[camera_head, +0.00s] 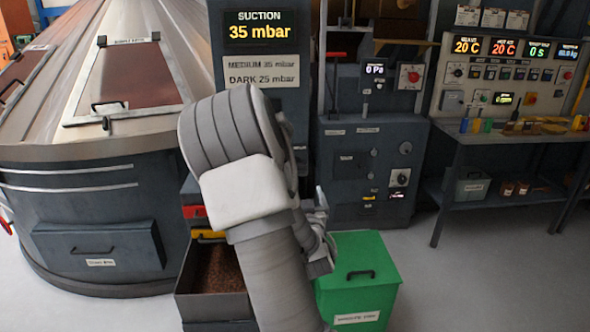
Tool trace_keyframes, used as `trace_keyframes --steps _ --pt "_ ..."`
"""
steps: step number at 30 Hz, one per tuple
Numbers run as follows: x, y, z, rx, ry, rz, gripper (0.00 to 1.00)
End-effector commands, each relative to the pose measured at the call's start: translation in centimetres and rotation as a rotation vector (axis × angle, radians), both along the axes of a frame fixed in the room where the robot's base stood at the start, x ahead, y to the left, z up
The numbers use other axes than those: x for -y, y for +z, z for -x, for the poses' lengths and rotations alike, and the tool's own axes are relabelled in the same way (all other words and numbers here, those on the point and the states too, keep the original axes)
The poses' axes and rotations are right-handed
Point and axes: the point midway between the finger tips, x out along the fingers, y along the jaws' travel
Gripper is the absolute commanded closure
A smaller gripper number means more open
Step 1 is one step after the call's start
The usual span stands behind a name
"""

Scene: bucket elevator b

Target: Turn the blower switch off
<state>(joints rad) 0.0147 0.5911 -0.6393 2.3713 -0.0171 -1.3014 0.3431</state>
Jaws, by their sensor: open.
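The dark grey machine cabinet (345,200) stands in the middle, behind my arm. On its upper right is a red rotary knob on a white plate (411,77), beside a small display reading 0 Pa (375,69). Lower on the cabinet is a dark rotary switch on a pale plate (399,178). The labels are too small to tell which one is the blower switch. My gripper (322,252) is open, low in front of the cabinet and above the green bin, apart from both knobs. My arm partly hides it.
A green lidded bin (358,285) stands below my gripper. A dark tray of brown beans (212,270) is left of my arm. A suction display reads 35 mbar (260,31). A workbench (500,137) stands right. Floor (480,285) at lower right is clear.

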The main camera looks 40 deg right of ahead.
Motion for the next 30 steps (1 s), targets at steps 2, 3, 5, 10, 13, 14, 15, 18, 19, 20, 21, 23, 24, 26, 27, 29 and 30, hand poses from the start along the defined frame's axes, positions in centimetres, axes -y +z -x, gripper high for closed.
trace_keyframes --steps 2,3,5,10,13,14,15,18,19,20,21,23,24,26,27,29,30 --pt "0.8 0.1 -1.4 0.0 0.001 0.002 0.0" --pt "1.2 0.1 -2.0 -0.001 0.001 0.002 0.0" --pt "1.8 0.1 -2.9 0.0 0.0 0.002 0.0" --pt "3.4 0.1 -5.5 0.0 0.0 0.002 0.0" --pt "4.3 0.1 -7.0 0.0 0.001 0.002 0.0" --pt "4.5 0.1 -7.4 -0.001 0.0 0.002 0.0" --pt "4.9 0.1 -7.9 -0.001 0.0 0.002 0.0" --pt "5.6 0.1 -9.2 -0.001 0.001 0.001 0.0" --pt "5.8 0.1 -9.5 -0.001 0.0 0.001 0.0" --pt "6.0 0.1 -9.8 -0.001 0.0 0.001 0.0" --pt "6.3 0.0 -10.2 -0.001 0.0 0.0 0.0" --pt "6.6 0.1 -10.6 -0.001 -0.001 0.001 0.0" --pt "6.7 0.0 -10.9 0.0 -0.001 0.0 0.0" --pt "6.9 0.0 -11.2 0.0 0.0 0.0 0.0" --pt "7.0 0.0 -11.3 -0.001 -0.001 -0.001 0.0" --pt "7.0 0.0 -11.4 0.0 -0.001 -0.001 0.0" --pt "7.1 0.0 -11.4 0.0 -0.001 -0.001 0.0"
